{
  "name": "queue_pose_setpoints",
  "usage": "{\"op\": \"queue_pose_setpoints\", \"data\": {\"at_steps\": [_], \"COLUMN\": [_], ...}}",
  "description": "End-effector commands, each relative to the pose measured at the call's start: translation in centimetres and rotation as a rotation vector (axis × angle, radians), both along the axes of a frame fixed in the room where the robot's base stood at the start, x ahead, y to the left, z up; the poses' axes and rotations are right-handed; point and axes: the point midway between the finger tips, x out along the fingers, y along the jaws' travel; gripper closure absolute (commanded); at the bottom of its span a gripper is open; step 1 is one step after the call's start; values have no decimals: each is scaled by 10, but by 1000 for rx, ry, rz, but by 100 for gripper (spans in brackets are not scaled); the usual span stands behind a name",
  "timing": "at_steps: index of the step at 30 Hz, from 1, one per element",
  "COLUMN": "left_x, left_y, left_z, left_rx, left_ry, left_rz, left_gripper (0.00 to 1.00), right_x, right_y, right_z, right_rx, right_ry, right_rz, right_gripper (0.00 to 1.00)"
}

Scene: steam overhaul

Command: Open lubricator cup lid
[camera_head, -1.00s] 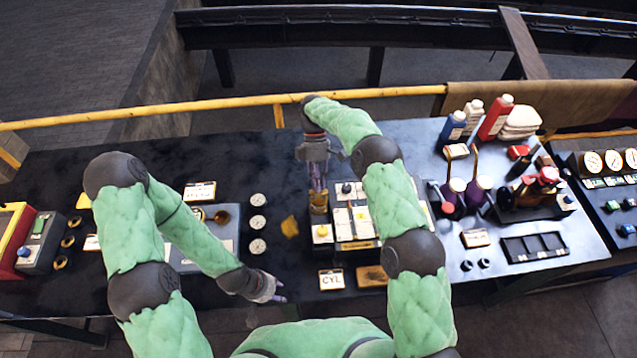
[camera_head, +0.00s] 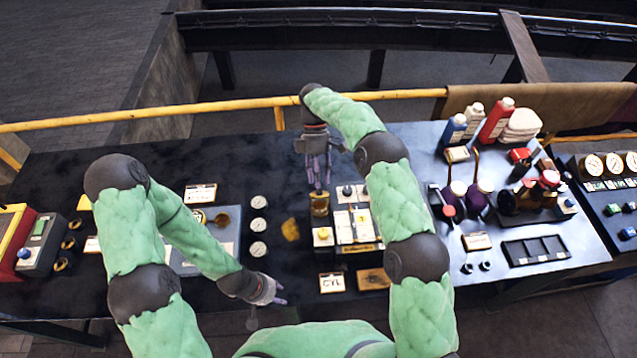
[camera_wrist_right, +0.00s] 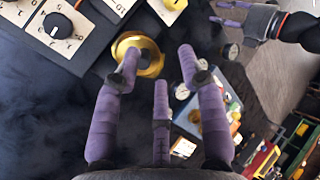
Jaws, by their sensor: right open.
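The brass lubricator cup (camera_head: 319,204) stands at the left edge of the light control panel, mid-bench. In the right wrist view the round brass cup (camera_wrist_right: 150,60) shows a wide rim, partly behind a fingertip. I cannot tell its lid from its body. My right gripper (camera_head: 318,186) is open and empty, its purple fingers pointing down at the cup. In the wrist view its fingertips (camera_wrist_right: 158,62) lie around the cup's near side; contact cannot be told. My left gripper (camera_head: 274,294) is low over the bench's front edge, fingers apart and empty.
The panel (camera_head: 357,226) with a dark knob and white plates is close right of the cup. Round gauges (camera_head: 258,225) lie to the left. Bottles (camera_head: 496,120) and a dark tray (camera_head: 535,249) are farther right. A yellow rail (camera_head: 200,106) runs behind the bench.

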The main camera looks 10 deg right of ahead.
Motion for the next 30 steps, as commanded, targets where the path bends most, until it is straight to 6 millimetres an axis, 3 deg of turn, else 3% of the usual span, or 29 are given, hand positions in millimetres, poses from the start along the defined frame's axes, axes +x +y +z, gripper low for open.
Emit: {"op": "queue_pose_setpoints", "data": {"at_steps": [3, 9, 21, 22, 23, 30], "left_x": [0, 0, 0, 0, 0, 0], "left_y": [0, 0, 0, 0, 0, 0], "left_z": [0, 0, 0, 0, 1, 27], "left_rx": [0, 0, 0, 0, 0, 0], "left_ry": [0, 0, 0, 0, 0, 0], "left_rz": [0, 0, 0, 0, 0, 0], "left_gripper": [60, 60, 60, 60, 60, 60], "right_x": [1, 0, 0, 0, 0, 0], "right_y": [0, 1, 0, 0, 0, 0], "right_z": [22, 47, 54, 54, 55, 81], "right_rx": [0, 0, -1, 0, -1, 0], "right_ry": [-3, -2, 0, 0, 0, 0], "right_rz": [0, 1, 1, 1, 1, 0], "right_gripper": [59, 59, 59, 52, 52, 52]}}
